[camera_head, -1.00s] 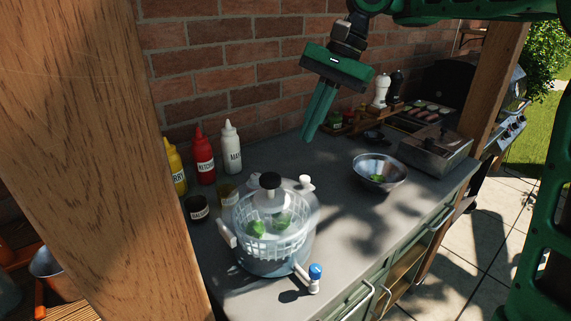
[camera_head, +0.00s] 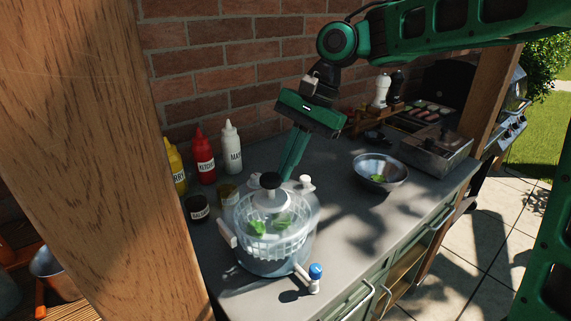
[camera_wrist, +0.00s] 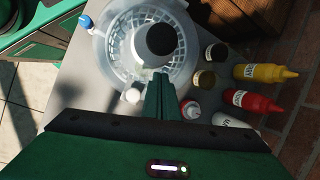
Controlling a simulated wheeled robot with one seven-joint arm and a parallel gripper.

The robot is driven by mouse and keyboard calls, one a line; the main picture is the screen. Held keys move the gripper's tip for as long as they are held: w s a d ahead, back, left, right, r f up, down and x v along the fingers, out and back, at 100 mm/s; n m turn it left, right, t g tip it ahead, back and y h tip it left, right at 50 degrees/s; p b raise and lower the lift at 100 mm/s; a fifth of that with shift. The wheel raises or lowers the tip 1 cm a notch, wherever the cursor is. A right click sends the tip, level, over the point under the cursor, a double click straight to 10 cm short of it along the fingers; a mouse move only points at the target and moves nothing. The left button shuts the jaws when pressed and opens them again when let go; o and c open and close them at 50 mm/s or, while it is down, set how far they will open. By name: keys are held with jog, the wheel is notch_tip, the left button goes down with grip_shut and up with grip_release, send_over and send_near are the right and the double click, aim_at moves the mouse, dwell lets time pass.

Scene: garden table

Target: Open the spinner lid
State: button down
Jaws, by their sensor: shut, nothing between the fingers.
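The salad spinner (camera_head: 262,262) stands on the grey counter, a clear bowl with a white basket and green leaves inside. Its clear lid (camera_head: 300,208) is on, with a black knob (camera_head: 270,180) on top and white clips at the sides, one (camera_head: 304,182) at the far right and one (camera_head: 227,233) at the left. A crank with a blue knob (camera_head: 316,270) sticks out at the front. My green gripper (camera_head: 287,176) is shut and empty, pointing down just behind the black knob and near the far clip. In the wrist view the fingertips (camera_wrist: 162,78) overlap the lid's edge; contact cannot be told.
Mustard (camera_head: 176,170), ketchup (camera_head: 203,158) and mayo (camera_head: 231,147) bottles stand behind left, with small jars (camera_head: 197,208) near the spinner. A metal bowl (camera_head: 379,172) stands to the right. A wooden post (camera_head: 95,150) blocks the left. The counter right of the spinner is clear.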

aim_at(281, 189)
jog(key=shift+s+a+r, duration=0.25)
jog(key=shift+s+r, duration=0.15)
jog(key=shift+s, duration=0.05)
jog(key=shift+s+a+r, duration=0.2)
jog(key=shift+s+r, duration=0.2)
jog(key=shift+s, duration=0.05)
jog(key=shift+d, duration=0.15)
jog(key=shift+a+r, duration=0.15)
jog(key=shift+a, duration=0.1)
jog(key=shift+s+a+r+h, duration=0.1)
jog(key=shift+s+r+h, duration=0.05)
jog(key=shift+r+h, duration=0.15)
